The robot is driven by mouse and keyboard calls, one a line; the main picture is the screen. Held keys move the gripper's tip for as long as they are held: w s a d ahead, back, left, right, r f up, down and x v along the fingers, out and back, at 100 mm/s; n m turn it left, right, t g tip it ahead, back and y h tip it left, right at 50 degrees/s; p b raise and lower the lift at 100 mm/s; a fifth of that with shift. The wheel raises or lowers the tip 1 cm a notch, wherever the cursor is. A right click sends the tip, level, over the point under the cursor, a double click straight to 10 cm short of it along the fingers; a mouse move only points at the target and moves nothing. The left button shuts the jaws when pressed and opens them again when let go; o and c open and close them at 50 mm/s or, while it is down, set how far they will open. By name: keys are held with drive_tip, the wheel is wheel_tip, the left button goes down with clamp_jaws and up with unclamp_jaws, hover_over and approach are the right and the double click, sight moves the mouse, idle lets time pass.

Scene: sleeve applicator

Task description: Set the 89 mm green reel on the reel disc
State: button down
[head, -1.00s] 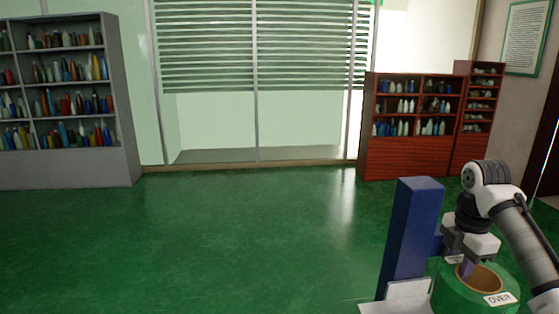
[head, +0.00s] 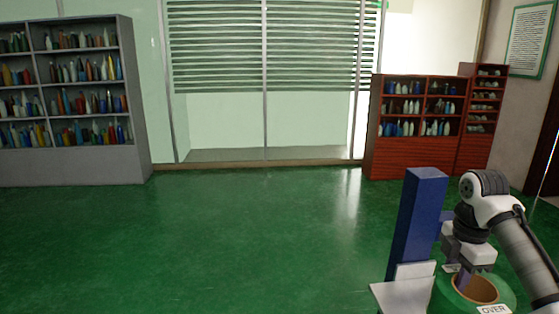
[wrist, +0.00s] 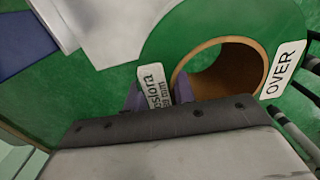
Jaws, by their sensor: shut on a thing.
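The green reel (head: 443,296) is a thick ring of green tape around a brown core, at the lower right in the head view. Its bottom is cut off. In the wrist view the reel (wrist: 215,20) carries a label reading "OVER" and another partly hidden one ending in "mm". My gripper (head: 460,278) is shut on the reel's ring wall, with one finger inside the core, as the wrist view shows my gripper (wrist: 160,95) too. I cannot make out the reel disc in either view.
A blue post (head: 418,225) with a pale plate (head: 402,292) at its foot stands just left of the reel. Shelves of bottles stand at the far left (head: 140,110) and back right (head: 415,158). The green floor (head: 230,240) between is clear.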

drive_tip(key=a+f+m, duration=0.9)
drive_tip(key=a+f, duration=1)
drive_tip(key=f, duration=0.4)
drive_tip(key=a+f+m, duration=0.9)
drive_tip(key=a+f, duration=0.9)
drive_tip(key=f, duration=0.4)
drive_tip(key=shift+w+a+f, duration=0.2)
drive_tip(key=shift+a+f, duration=0.15)
drive_tip(key=shift+a, duration=0.05)
drive_tip(key=shift+s+d+f, duration=0.1)
drive_tip(key=shift+s+f, duration=0.25)
drive_tip(key=shift+s, duration=0.2)
